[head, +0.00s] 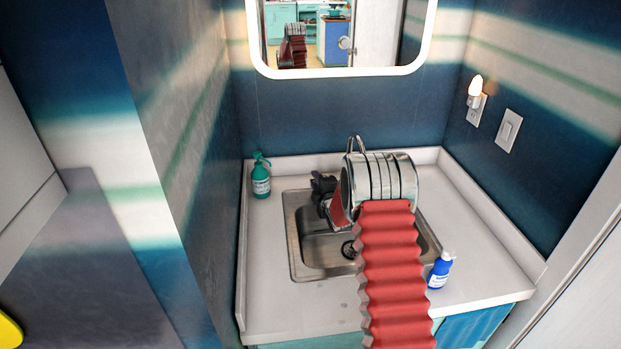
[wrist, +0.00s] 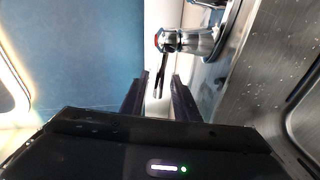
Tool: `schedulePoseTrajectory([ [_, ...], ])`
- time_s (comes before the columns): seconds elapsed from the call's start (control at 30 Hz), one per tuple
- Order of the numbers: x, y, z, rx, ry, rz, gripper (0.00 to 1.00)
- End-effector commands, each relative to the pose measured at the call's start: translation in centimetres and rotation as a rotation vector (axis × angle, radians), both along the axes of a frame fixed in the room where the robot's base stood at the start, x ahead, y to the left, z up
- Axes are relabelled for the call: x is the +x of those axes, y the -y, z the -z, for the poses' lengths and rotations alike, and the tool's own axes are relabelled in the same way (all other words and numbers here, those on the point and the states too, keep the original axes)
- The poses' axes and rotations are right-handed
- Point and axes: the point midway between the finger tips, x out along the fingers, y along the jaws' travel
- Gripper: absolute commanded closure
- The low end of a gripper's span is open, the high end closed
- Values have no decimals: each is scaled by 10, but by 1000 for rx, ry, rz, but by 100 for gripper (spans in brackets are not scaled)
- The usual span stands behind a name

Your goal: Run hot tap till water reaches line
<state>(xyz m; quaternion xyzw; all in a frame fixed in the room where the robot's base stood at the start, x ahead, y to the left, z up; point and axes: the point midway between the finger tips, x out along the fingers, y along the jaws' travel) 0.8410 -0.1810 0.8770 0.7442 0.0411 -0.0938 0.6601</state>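The chrome tap (head: 356,142) stands behind the steel sink (head: 318,256); my arm hides most of it in the head view. In the wrist view, the tap (wrist: 200,40) has a red-marked handle hub (wrist: 159,40) with a thin lever (wrist: 160,78) pointing toward my gripper. My gripper (wrist: 158,88) is open, one finger on each side of the lever's end. Contact cannot be told. In the head view, my gripper (head: 323,188) is over the sink's back left. No water stream or fill line can be made out.
A teal pump bottle (head: 261,178) stands on the counter (head: 290,325) left of the sink. A blue bottle (head: 440,270) stands at the right, close to my arm. A mirror (head: 425,45) hangs behind. The drain (head: 349,249) is visible.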

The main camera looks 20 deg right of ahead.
Motion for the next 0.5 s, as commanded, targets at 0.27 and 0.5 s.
schedulePoseTrajectory([
  [0.27, 30, 2, 7, -1, 0, 0, 72],
  [0.5, 45, 3, 9, -1, -1, 0, 72],
])
